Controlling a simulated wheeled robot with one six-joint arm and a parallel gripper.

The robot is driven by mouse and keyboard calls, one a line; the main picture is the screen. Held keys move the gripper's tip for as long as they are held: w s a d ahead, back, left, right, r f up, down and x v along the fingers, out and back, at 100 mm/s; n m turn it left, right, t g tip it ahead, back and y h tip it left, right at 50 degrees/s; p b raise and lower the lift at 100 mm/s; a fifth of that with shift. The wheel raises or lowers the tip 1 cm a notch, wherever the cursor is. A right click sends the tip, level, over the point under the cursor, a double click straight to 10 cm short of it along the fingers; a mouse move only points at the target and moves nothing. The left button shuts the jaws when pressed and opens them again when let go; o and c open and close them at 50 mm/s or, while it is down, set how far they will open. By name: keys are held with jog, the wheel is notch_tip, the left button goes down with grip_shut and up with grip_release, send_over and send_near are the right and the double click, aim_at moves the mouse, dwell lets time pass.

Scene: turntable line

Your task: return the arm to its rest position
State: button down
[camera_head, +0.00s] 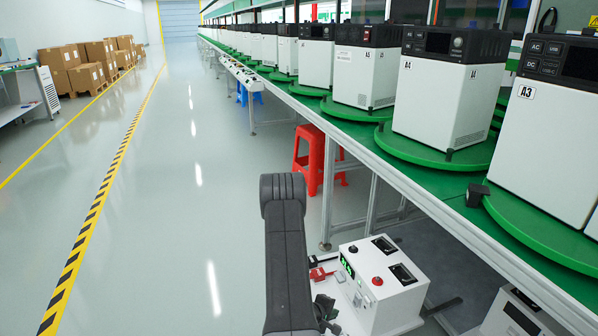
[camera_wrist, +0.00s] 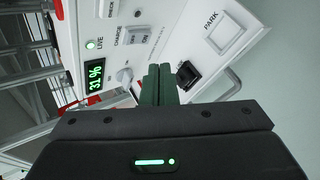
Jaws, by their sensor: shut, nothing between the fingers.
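My gripper (camera_wrist: 160,84) is shut and empty in the wrist view, its two dark green fingers side by side. The fingers point at a white panel (camera_wrist: 150,20) and cover part of it; I cannot tell whether they touch it. The panel carries a green display (camera_wrist: 96,78) reading 31 %, a lit LIVE lamp (camera_wrist: 91,44), a CHARGE switch (camera_wrist: 138,35), a black socket-like part (camera_wrist: 188,75) and a square marked PARK (camera_wrist: 225,36). In the head view my dark arm is raised at the lower centre, and my gripper is mostly hidden behind it.
A white control box (camera_head: 385,290) with a red button stands right of my arm. A green-topped line (camera_head: 350,115) with white units on turntables runs along the right. A red stool (camera_head: 312,160) stands beside it. The floor (camera_head: 190,200) at left is clear; cartons (camera_head: 75,77) stand farther back.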

jog(key=w+d+b, duration=0.1)
jog(key=w+d, duration=0.1)
jog(key=d, duration=0.3)
jog(key=shift+d+f+b, duration=0.3)
jog(key=shift+d, duration=0.05)
dwell(0.5)
